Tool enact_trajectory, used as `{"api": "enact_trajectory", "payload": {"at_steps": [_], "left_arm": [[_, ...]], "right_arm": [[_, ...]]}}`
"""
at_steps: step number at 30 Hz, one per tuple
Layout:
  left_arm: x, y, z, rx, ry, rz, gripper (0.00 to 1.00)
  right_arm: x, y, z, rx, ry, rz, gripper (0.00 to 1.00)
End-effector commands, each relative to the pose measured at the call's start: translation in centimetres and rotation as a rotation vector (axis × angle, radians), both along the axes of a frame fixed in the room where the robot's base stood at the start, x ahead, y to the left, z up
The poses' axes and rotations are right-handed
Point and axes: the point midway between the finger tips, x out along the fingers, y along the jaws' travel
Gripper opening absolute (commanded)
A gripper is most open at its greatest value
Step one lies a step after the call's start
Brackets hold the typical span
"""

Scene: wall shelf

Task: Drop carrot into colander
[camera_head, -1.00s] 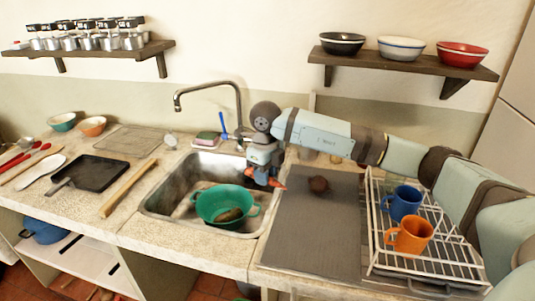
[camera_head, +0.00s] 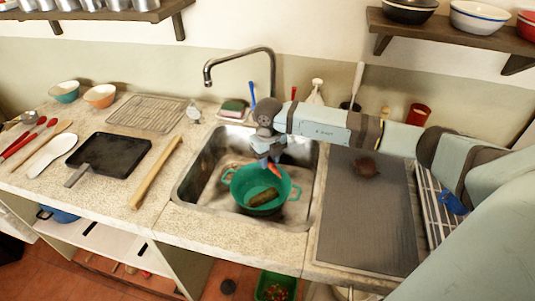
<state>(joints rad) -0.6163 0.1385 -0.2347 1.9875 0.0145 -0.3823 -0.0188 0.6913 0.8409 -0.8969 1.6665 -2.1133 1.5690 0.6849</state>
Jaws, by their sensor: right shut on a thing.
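The green colander (camera_head: 241,188) sits in the metal sink basin and holds a dark green, elongated vegetable (camera_head: 262,197). My right gripper (camera_head: 270,164) is above the far part of the colander, pointing down. It is shut on the orange carrot (camera_head: 274,170), of which only a short piece shows below the fingers. The carrot appears to be over the colander's opening. My left gripper is not in view.
A faucet (camera_head: 240,53) arches behind the sink. A dark mat (camera_head: 365,220) with a round brown vegetable (camera_head: 366,167) lies to the right, beside a dish rack. A rolling pin (camera_head: 156,172) and black pan (camera_head: 108,155) lie to the left.

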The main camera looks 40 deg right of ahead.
Motion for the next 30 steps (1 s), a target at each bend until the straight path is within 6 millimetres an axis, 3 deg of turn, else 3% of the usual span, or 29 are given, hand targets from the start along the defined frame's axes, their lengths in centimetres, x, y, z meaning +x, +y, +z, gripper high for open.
{"api": "enact_trajectory", "payload": {"at_steps": [10,21,22,25,26,30], "left_arm": [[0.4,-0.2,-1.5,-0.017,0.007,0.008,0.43],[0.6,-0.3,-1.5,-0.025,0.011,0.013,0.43],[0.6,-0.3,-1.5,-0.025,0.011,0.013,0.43],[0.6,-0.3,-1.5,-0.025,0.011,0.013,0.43],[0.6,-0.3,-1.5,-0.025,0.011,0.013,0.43],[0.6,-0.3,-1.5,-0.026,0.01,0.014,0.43]], "right_arm": [[0.0,0.0,-4.3,0.0,0.001,0.001,0.05],[0.0,0.0,-4.9,0.0,0.0,0.001,0.05],[0.0,0.0,-4.9,0.0,0.0,0.001,0.3],[0.0,0.0,-4.9,0.0,0.0,0.001,0.53],[0.0,0.0,-4.9,0.0,0.0,0.001,0.58],[0.0,0.0,-4.9,0.0,0.0,0.001,0.58]]}}
